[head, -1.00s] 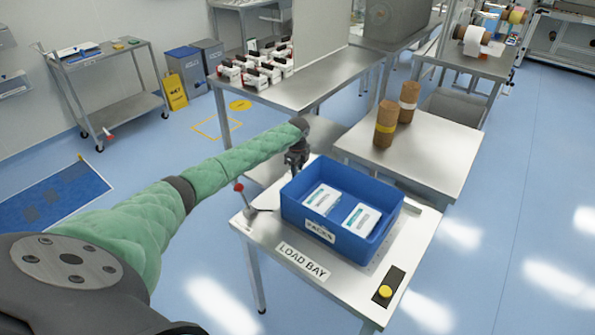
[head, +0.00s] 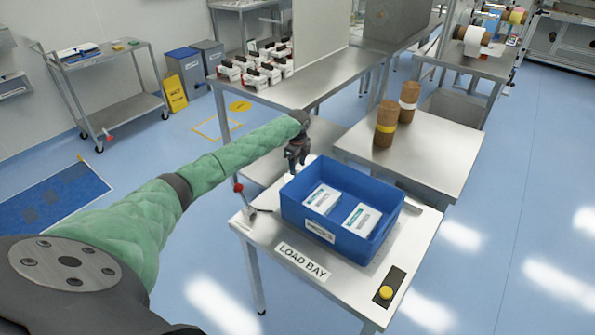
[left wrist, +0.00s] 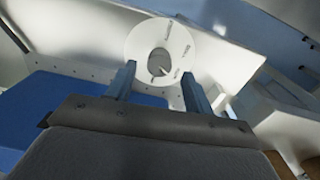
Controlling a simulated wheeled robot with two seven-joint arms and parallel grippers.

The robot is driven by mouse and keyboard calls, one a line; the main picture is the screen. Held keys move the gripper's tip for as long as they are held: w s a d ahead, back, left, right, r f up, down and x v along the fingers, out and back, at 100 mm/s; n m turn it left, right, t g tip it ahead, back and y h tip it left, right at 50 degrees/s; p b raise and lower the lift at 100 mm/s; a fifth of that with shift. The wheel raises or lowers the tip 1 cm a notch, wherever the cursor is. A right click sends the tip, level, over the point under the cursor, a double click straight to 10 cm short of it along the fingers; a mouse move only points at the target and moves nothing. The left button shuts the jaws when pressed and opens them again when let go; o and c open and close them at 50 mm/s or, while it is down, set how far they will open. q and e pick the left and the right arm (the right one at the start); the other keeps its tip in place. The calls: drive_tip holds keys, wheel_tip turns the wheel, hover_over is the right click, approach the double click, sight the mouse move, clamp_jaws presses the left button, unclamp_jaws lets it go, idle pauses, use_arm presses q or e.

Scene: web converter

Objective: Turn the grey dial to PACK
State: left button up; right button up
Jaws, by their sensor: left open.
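The grey dial (left wrist: 159,63) shows in the left wrist view at the centre of a round white plate (left wrist: 132,45). Small dark labels sit around the plate, too blurred to read surely. A light pointer mark shows on the dial's lower right. My left gripper (left wrist: 158,74) is open, its two fingers on either side of the dial in the picture. I cannot tell whether they touch it. In the head view, my left gripper (head: 297,158) hangs just behind the blue bin, at the load bay table's back left. The dial cannot be made out there.
The blue bin (head: 318,228) with white packs stands on the load bay table (head: 262,232), close to my gripper. A red-knobbed lever (head: 239,188) stands left of it, a yellow button (head: 385,292) at front right. Brown rolls (head: 386,123) stand on the table behind.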

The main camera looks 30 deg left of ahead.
sight(297, 171)
use_arm(q)
drive_tip(key=shift+a+r+b, duration=0.1)
drive_tip(key=shift+r+b, duration=0.5)
drive_tip(key=shift+r, duration=1.9)
use_arm(e)
drive_tip(key=shift+w+a+r, duration=0.15)
drive_tip(key=shift+r, duration=0.55)
drive_tip(key=shift+w+a+r, duration=0.1)
drive_tip(key=shift+w+r, duration=0.05)
drive_tip(key=shift+r, duration=0.6)
drive_tip(key=shift+w+a+r, duration=0.15)
drive_tip(key=shift+r, duration=0.55)
